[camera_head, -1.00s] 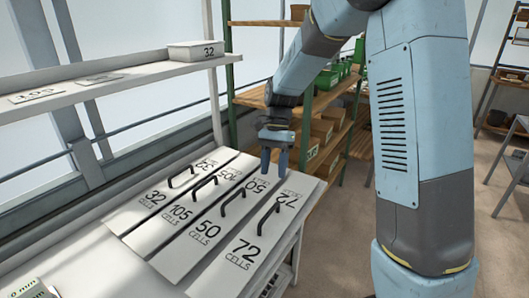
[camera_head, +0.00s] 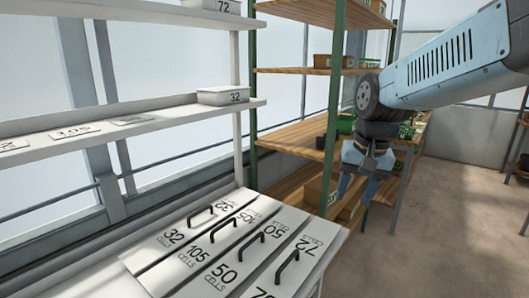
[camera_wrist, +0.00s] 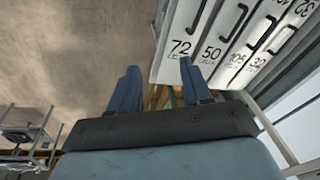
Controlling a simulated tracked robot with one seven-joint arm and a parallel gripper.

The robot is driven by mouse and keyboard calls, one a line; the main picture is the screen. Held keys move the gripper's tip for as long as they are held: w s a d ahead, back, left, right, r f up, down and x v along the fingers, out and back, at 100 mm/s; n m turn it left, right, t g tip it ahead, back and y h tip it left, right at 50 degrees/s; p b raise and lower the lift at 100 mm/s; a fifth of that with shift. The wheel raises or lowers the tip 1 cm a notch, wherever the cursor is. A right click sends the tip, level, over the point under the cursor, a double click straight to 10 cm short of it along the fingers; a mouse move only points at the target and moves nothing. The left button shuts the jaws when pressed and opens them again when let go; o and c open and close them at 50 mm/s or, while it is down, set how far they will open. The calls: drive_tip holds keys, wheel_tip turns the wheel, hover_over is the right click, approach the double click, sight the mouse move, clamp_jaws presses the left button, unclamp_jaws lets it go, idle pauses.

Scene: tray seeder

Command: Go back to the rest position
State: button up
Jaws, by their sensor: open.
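My gripper (camera_head: 357,187) hangs at the end of my arm, to the right of the white table and in front of the wooden shelving. Its blue fingers are apart with nothing between them. In the wrist view my gripper (camera_wrist: 157,82) is open and empty, with floor and the table's edge beyond it. Several white plates with black handles lie side by side on the table, clear of my gripper: the 32 plate (camera_head: 172,238), the 105 plate (camera_head: 192,252), the 50 plate (camera_head: 219,275) and the 72 plate (camera_head: 309,246).
A higher shelf holds a box marked 72 (camera_head: 222,6). Green-posted wooden shelving (camera_head: 296,137) with boxes stands behind my gripper. Open floor (camera_head: 440,240) lies to the right.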

drive_tip(key=s+d+r+n+t, duration=0.2)
drive_tip(key=s+d+t, duration=0.1)
drive_tip(key=s, duration=0.6)
drive_tip(key=shift+d+n+t+h, duration=0.3)
drive_tip(key=shift+d+h, duration=0.1)
drive_tip(key=shift+d, duration=0.2)
drive_tip(key=shift+c, duration=0.6)
drive_tip(key=shift+a, duration=0.1)
